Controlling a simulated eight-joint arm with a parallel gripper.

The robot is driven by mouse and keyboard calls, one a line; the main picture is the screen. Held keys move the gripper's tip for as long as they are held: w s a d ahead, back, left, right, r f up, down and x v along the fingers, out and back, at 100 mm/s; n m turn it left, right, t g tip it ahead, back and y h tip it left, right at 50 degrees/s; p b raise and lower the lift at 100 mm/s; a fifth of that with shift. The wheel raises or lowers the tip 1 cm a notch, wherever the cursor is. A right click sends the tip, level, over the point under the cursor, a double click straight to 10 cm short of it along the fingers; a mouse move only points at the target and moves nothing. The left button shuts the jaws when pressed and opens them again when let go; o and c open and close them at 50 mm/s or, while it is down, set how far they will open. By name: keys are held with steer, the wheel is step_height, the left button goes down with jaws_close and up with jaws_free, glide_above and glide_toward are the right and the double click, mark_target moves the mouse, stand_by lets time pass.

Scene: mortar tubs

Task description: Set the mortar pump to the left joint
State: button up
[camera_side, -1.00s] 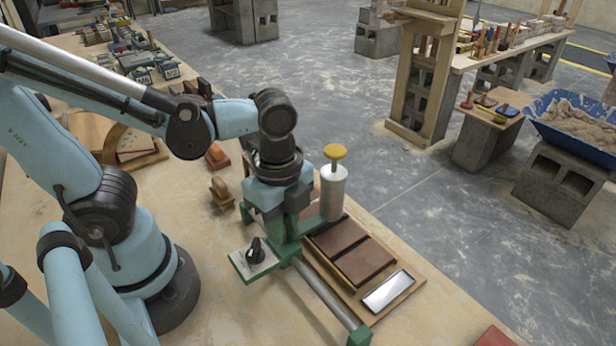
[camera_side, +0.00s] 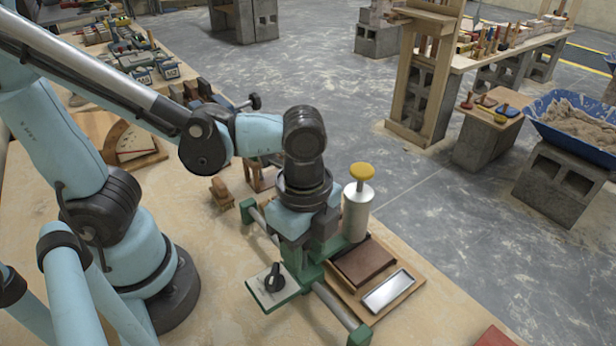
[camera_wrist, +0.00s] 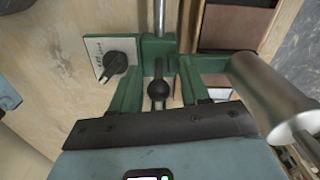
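The mortar pump is a silver cylinder (camera_side: 357,218) with a yellow knob (camera_side: 362,171), upright on a green carriage (camera_side: 312,274). The carriage sits partway along a grey rail (camera_side: 340,306), beside a wooden tray (camera_side: 376,312) bearing brown tiles (camera_side: 364,261) and a shiny metal plate (camera_side: 388,291). The pump hides part of the tray, and I cannot make out the left joint. My gripper points down at the carriage. In the wrist view two green uprights (camera_wrist: 158,96) flank a black ball knob (camera_wrist: 158,89); whether they close on anything below it is unclear. The cylinder also shows there (camera_wrist: 272,90).
A white plate with a black dial knob (camera_side: 273,280) juts from the carriage's left. Small wooden blocks (camera_side: 221,193) stand behind the rail. A wooden board with a gauge (camera_side: 133,143) lies further left. Bare table is at the front. A reddish piece (camera_side: 494,338) lies at front right.

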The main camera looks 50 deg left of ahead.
steer(key=shift+r, duration=6.05)
steer(key=w+a+f+n+t, duration=0.2)
steer(key=w+a+n+t, duration=0.1)
steer(key=a+n, duration=0.3)
steer(key=w+a+f+n+t, duration=0.3)
steer(key=w+a+n+t, duration=0.1)
steer(key=a+n, duration=0.3)
steer(key=n, duration=0.2)
steer(key=shift+a+f+n, duration=0.25)
steer(key=shift+f+n, duration=0.1)
steer(key=shift+n, duration=0.05)
